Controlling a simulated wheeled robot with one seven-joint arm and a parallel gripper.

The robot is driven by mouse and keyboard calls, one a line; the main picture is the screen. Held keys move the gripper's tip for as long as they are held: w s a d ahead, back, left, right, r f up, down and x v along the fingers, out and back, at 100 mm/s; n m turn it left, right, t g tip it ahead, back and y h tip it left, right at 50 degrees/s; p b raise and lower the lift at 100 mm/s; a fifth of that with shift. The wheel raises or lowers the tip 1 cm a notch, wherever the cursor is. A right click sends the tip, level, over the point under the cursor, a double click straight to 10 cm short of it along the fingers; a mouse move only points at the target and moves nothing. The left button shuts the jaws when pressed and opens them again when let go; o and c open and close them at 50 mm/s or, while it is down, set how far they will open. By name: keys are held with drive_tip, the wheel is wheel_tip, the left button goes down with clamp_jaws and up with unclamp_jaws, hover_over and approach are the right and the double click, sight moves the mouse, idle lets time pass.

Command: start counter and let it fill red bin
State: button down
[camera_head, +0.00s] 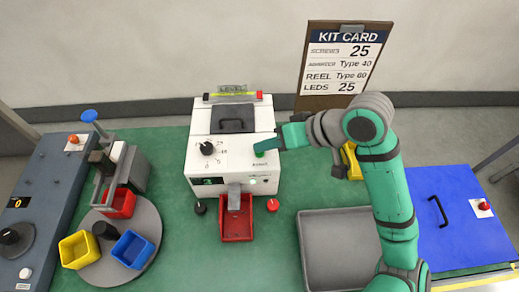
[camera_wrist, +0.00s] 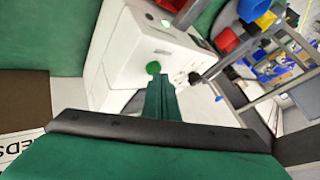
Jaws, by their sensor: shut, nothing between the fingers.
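The white counter machine (camera_head: 232,165) stands mid-table with a black dial (camera_head: 206,148), a small green display (camera_head: 208,181) and a grey spout (camera_head: 234,195). A red bin (camera_head: 238,228) sits below the spout; I cannot make out its contents. Another red bin (camera_head: 122,204) sits on the grey turntable (camera_head: 150,222). My gripper (camera_head: 272,147) is shut and empty over the machine's right side, by a green button (camera_head: 259,153). In the wrist view, the green button (camera_wrist: 153,67) shows just beyond my fingertips (camera_wrist: 160,82); I cannot tell whether they touch.
Yellow (camera_head: 80,249) and blue (camera_head: 132,249) bins stand on the turntable. A red knob (camera_head: 273,204) and a black knob (camera_head: 199,207) flank the red bin at the spout. A kit card (camera_head: 343,60) stands behind.

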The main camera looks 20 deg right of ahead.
sight(262, 153)
drive_tip(key=shift+a+r, duration=0.4)
drive_tip(key=shift+w, duration=0.1)
drive_tip(key=shift+d+r, duration=0.1)
drive_tip(key=shift+w+r, duration=0.15)
drive_tip(key=shift+d+r, duration=0.2)
drive_tip(key=shift+r, duration=0.5)
drive_tip(key=shift+a+r, duration=0.15)
drive_tip(key=shift+r, duration=0.55)
drive_tip(key=shift+a+r, duration=0.15)
drive_tip(key=shift+r, duration=0.5)
drive_tip(key=shift+s+d+r, duration=0.1)
drive_tip(key=shift+s+r, duration=0.15)
drive_tip(key=shift+r, duration=0.05)
